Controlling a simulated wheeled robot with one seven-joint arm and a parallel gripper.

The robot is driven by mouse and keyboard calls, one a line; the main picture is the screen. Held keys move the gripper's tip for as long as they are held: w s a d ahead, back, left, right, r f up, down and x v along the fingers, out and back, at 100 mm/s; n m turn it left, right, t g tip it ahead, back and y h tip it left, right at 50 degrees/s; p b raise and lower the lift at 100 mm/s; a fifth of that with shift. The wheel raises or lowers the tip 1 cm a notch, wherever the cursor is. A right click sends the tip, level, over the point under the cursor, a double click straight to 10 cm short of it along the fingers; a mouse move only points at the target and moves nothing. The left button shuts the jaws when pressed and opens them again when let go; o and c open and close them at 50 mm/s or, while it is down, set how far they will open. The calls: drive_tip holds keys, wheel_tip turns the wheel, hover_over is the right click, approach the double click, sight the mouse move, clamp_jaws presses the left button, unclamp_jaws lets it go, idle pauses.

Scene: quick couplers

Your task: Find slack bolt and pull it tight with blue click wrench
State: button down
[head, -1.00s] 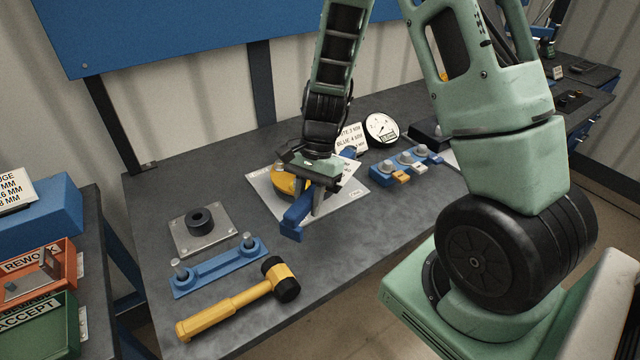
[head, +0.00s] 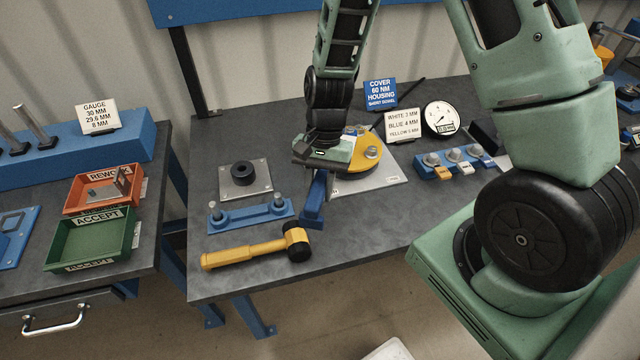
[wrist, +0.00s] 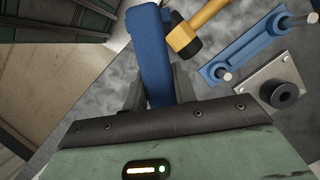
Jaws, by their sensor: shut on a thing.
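My gripper (head: 316,180) is shut on a blue bar-like tool (head: 312,205), which looks like the blue click wrench. The tool is held over the bench, left of the yellow round cover (head: 366,164), which sits on a pale plate (head: 385,178). A bolt head (head: 371,152) shows on the cover's right part. My gripper hides the cover's left part, and I cannot tell which bolt is slack.
A blue two-post cradle (head: 250,217), a yellow mallet (head: 245,254) and a metal plate with a black ring (head: 243,178) lie left of my gripper. A blue block with coloured tags (head: 455,162), a dial gauge (head: 440,117) and signs (head: 403,125) stand right and behind.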

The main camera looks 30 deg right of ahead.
wheel_tip(320, 180, down, 4)
drive_tip(key=b, duration=0.2)
drive_tip(key=shift+b, duration=0.3)
drive_tip(key=shift+f, duration=1.4)
idle(1.3)
drive_tip(key=c, duration=2)
unclamp_jaws()
clamp_jaws()
drive_tip(key=w+a+m+t, duration=0.1)
drive_tip(key=w+a+m, duration=0.2)
drive_tip(key=w, duration=0.2)
drive_tip(key=shift+a+y, duration=0.3)
